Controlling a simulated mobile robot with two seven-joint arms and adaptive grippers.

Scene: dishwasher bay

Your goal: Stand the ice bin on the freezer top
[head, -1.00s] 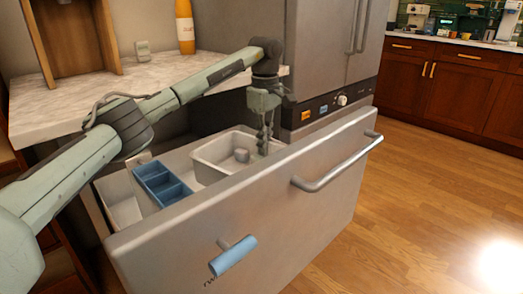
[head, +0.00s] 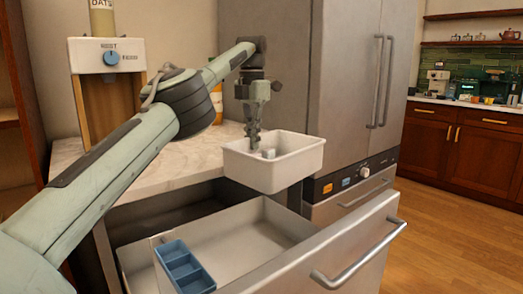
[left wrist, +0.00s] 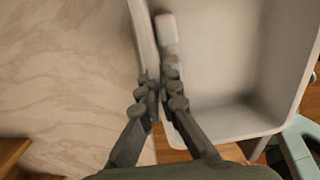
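The ice bin (head: 292,172) is a white, open-topped box. It hangs in the air above the pulled-out drawer, roughly level and near the front edge of the pale marble-look top (head: 190,160). My left gripper (head: 253,143) is shut on the bin's wall from above. In the left wrist view the fingers (left wrist: 160,88) straddle the wall of the bin (left wrist: 235,110), with the marble-look top (left wrist: 65,75) to the left. A small pale piece (head: 268,154) shows inside the bin. The bin's underside is hidden. My right gripper is not in view.
The open drawer (head: 265,225) holds a blue divided tray (head: 183,268) at its front left. A wooden dispenser (head: 108,58) stands at the back left of the top. An orange bottle (head: 211,90) is partly hidden behind my arm. A tall steel fridge (head: 300,70) stands right.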

